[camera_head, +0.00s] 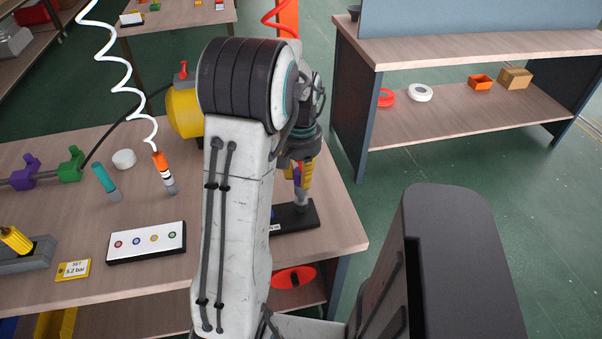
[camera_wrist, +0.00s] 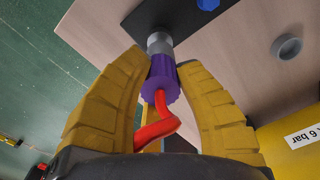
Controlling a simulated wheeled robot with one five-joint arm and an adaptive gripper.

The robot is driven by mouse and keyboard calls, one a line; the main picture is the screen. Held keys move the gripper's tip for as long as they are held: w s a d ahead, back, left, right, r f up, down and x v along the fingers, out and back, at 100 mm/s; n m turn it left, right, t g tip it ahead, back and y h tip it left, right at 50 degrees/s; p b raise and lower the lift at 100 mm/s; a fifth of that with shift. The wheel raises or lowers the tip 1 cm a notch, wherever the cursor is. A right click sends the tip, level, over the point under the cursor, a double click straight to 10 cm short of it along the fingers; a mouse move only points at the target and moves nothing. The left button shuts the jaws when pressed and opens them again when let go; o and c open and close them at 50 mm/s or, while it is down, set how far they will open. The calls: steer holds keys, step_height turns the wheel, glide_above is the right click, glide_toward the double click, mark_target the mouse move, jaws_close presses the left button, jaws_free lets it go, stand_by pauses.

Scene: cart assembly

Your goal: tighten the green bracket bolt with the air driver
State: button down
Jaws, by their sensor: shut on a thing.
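My gripper (camera_wrist: 163,68) has yellow padded fingers shut on a purple driver (camera_wrist: 160,82) with a grey nose and a red coiled hose. In the head view my gripper (camera_head: 305,178) is at the right of the table, partly behind my arm. The driver's grey nose (camera_head: 301,200) points down at a black plate (camera_head: 302,216); I cannot tell whether it touches. A green bracket (camera_head: 70,165) is on a rod at the far left, beside a purple bracket (camera_head: 24,172). I cannot make out the green bracket's bolt clearly.
An orange driver (camera_head: 162,168) on a white coiled hose and a teal-handled tool (camera_head: 104,178) stand on the table. A white panel with coloured dots (camera_head: 146,242), a yellow pressure card (camera_head: 73,270) and a yellow tank (camera_head: 184,110) are nearby. A blue knob (camera_wrist: 208,4) is on the plate.

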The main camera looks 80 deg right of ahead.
steer(key=shift+f+b, duration=0.3)
steer(key=shift+f, duration=0.25)
stand_by(3.3)
steer(key=shift+r+p, duration=2.15)
steer(key=shift+r, duration=0.55)
steer(key=shift+s, duration=0.1)
